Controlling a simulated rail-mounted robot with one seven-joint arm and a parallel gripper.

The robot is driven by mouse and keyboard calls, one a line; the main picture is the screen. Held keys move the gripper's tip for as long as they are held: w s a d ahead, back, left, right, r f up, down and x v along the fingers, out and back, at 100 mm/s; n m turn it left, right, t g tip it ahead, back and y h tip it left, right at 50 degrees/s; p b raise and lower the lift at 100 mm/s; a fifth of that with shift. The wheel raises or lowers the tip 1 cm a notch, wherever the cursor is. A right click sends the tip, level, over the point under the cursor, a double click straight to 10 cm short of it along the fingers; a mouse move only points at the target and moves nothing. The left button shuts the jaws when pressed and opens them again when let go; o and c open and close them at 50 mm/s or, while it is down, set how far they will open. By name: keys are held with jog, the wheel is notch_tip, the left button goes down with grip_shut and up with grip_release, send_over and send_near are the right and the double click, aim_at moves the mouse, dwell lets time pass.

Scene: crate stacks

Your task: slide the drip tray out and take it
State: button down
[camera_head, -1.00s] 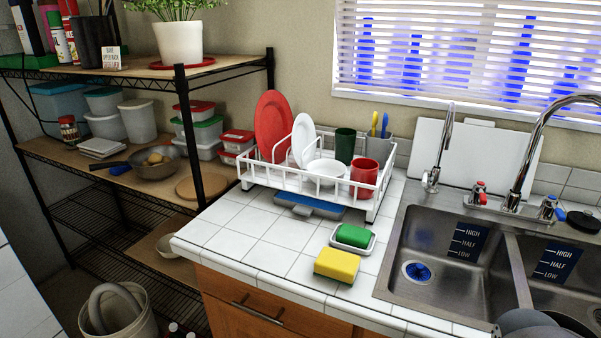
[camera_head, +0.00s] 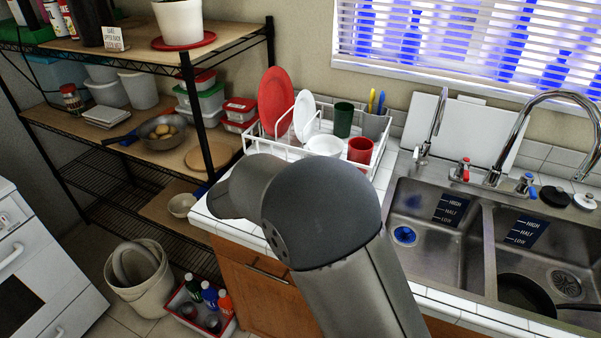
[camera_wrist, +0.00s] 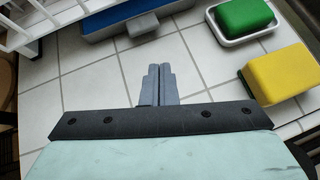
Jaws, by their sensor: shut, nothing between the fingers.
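The drip tray (camera_wrist: 108,22), blue inside with a grey rim and a small grey tab at its front, sticks out from under the white dish rack (camera_wrist: 42,16) at the top of the wrist view. My gripper (camera_wrist: 158,70) is shut and empty over the white tiles, its fingertips pointing toward the tray's front tab and apart from it in the picture. In the head view my arm covers the tray and the gripper. The dish rack (camera_head: 293,150) stands on the counter there, holding plates and cups.
A green sponge in a white dish (camera_wrist: 275,33) and a yellow sponge (camera_wrist: 280,73) lie right of my fingers. The double sink (camera_head: 441,236) is at the right. A wire shelf (camera_head: 196,125) stands left of the counter. Bare tiles lie between fingers and tray.

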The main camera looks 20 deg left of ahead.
jog(key=shift+s+a+f+n, duration=0.15)
jog(key=shift+a+n, duration=0.15)
jog(key=shift+a, duration=0.35)
jog(key=shift+w+a+f+n, duration=0.1)
jog(key=shift+a+n, duration=0.2)
jog(key=shift+a, duration=0.3)
jog(key=shift+a+t, duration=0.15)
jog(key=shift+t, duration=0.15)
jog(key=w+d+p, duration=0.1)
jog(key=w, duration=0.2)
jog(key=w+d+p, duration=0.1)
jog(key=w, duration=0.3)
jog(key=w+d+p, duration=0.1)
jog(key=w, duration=0.3)
jog(key=shift+w+d, duration=0.25)
jog(key=shift+d, duration=0.05)
jog(key=shift+s+f+p, duration=0.1)
jog(key=shift+f+p, duration=0.2)
jog(key=shift+p, duration=0.3)
jog(key=shift+a+f+b, duration=0.1)
jog(key=shift+f+b, duration=0.4)
jog(key=shift+b, duration=0.15)
jog(key=shift+s+f, duration=0.1)
